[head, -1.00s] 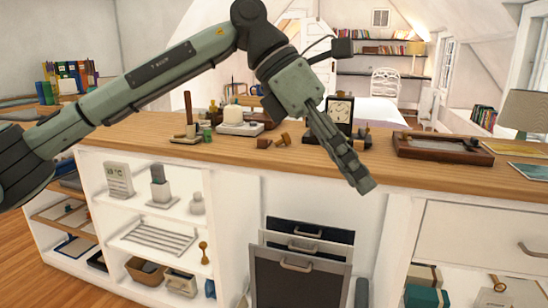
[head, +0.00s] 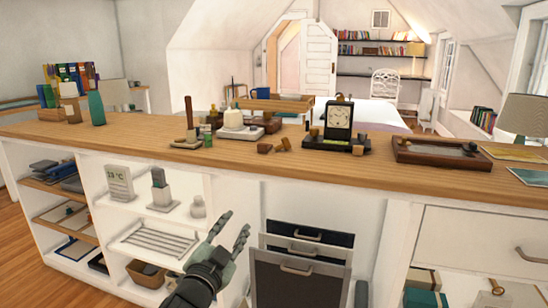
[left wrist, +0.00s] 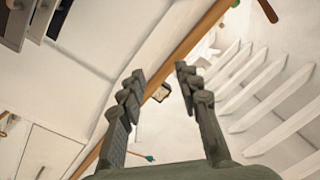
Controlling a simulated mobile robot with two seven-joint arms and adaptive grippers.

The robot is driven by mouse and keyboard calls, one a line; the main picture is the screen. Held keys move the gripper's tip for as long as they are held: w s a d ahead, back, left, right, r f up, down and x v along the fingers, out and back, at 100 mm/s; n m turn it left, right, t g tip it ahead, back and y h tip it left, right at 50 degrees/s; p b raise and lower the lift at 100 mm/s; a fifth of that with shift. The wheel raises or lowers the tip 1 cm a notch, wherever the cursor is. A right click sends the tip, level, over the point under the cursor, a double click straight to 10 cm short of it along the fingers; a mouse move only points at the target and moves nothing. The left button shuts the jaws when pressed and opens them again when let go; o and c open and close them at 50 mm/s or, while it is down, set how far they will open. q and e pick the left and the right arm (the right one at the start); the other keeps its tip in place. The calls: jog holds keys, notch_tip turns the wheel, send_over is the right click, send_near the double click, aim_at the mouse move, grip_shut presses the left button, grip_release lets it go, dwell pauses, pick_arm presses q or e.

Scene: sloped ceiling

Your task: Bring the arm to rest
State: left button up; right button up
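My left gripper (head: 235,226) is low in the head view, in front of the white shelf unit under the counter. Its fingers point up and are spread apart. In the left wrist view the two fingers (left wrist: 160,72) stand apart with nothing held between them. Most of the left arm is out of the head view; only the dark wrist shows at the bottom. My right gripper is in neither view.
The wooden counter (head: 110,130) holds a black clock (head: 339,118), a dark wooden tray (head: 442,153) and a green bottle (head: 96,108). Below it are open shelves with a slatted rack (head: 158,239) and dark framed panels (head: 300,277) close right of the gripper.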

pick_arm(q)
jog(key=s+a+f+n+g+y, duration=0.2)
jog(key=s+a+f, duration=0.2)
jog(key=f, duration=0.3)
jog(key=s+a+f+n+g+y, duration=0.1)
jog(key=s+a+f+n+g, duration=0.2)
jog(key=f, duration=0.4)
jog(key=s+a+f+n+g+y, duration=0.1)
jog(key=s+a+f+g+y, duration=0.1)
jog(key=s+a+f, duration=0.4)
jog(key=s+a+f+n+g, duration=0.1)
jog(key=s+a+f+g, duration=0.1)
jog(key=s+f, duration=0.5)
jog(key=s+a+f+n+g, duration=0.1)
jog(key=s+f+g, duration=0.4)
jog(key=s, duration=0.8)
jog(key=shift+s+a+f+n+y+p, duration=0.35)
jog(key=shift+a+f, duration=0.35)
jog(key=shift+f, duration=0.25)
